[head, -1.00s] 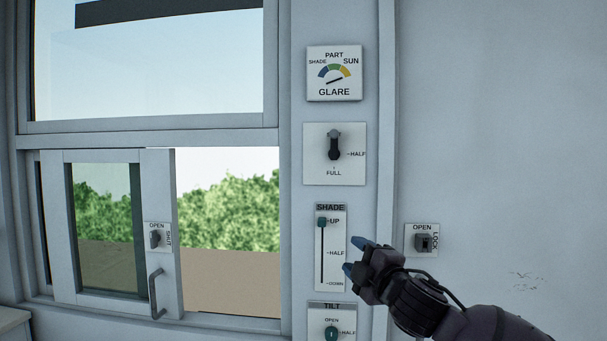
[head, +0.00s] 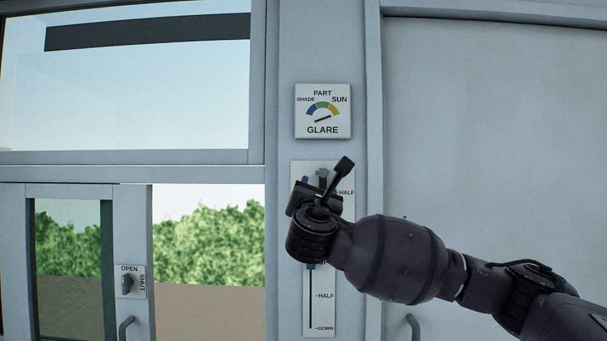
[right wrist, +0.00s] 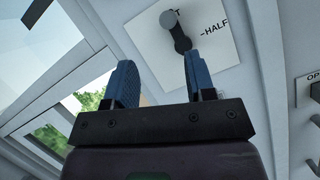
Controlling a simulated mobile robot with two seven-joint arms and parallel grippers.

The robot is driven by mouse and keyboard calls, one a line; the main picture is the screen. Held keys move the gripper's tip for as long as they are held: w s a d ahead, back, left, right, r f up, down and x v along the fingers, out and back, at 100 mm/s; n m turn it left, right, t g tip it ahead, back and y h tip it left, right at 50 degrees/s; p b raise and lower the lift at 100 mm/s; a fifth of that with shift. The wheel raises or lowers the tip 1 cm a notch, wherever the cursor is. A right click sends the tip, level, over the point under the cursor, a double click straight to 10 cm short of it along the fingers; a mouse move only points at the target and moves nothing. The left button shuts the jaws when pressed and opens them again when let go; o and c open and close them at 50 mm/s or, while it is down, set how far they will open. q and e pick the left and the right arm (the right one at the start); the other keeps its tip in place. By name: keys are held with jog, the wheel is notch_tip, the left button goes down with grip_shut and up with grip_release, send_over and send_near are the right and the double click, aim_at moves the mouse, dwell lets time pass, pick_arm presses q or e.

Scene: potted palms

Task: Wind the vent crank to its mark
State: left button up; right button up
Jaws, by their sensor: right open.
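The vent crank plate (head: 300,168) is white, on the post right of the window, with a HALF mark at its right. In the head view my right gripper (head: 319,188) is in front of it and hides most of the crank and the lower plate. In the right wrist view the dark crank arm (right wrist: 182,42) has a grey round knob (right wrist: 168,19) at its upper end, which partly covers a label ending in T. The open blue fingers of my right gripper (right wrist: 160,75) are below the knob, with nothing between them. The right fingertip overlaps the crank arm's lower end; contact cannot be told.
The shade slider plate (head: 320,310) is below, partly behind my right arm. A sliding window with an open/shut latch (head: 127,284) is at left. A grey handle (head: 412,326) shows at lower right.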

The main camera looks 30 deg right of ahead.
aim_at(323, 174)
jog(key=shift+n+g+h, duration=0.3)
jog(key=shift+n, duration=0.1)
jog(key=p+x, duration=0.1)
jog(key=x, duration=0.2)
jog(key=p+x, duration=0.1)
jog(key=x, duration=0.2)
jog(key=p+x, duration=0.1)
jog(key=x, duration=0.2)
jog(key=shift+s+d, duration=0.3)
jog(key=shift+d, duration=0.05)
jog(key=shift+x, duration=0.9)
pick_arm(q)
jog(key=shift+s+r, duration=0.65)
jog(key=shift+r, duration=0.15)
pick_arm(e)
jog(key=shift+c, duration=0.4)
jog(key=c, duration=0.8)
jog(key=shift+f, duration=0.1)
jog(key=shift+c, duration=0.2)
pick_arm(q)
jog(key=shift+f, duration=0.1)
pick_arm(e)
jog(key=shift+d+m, duration=0.1)
jog(key=shift+m, duration=0.2)
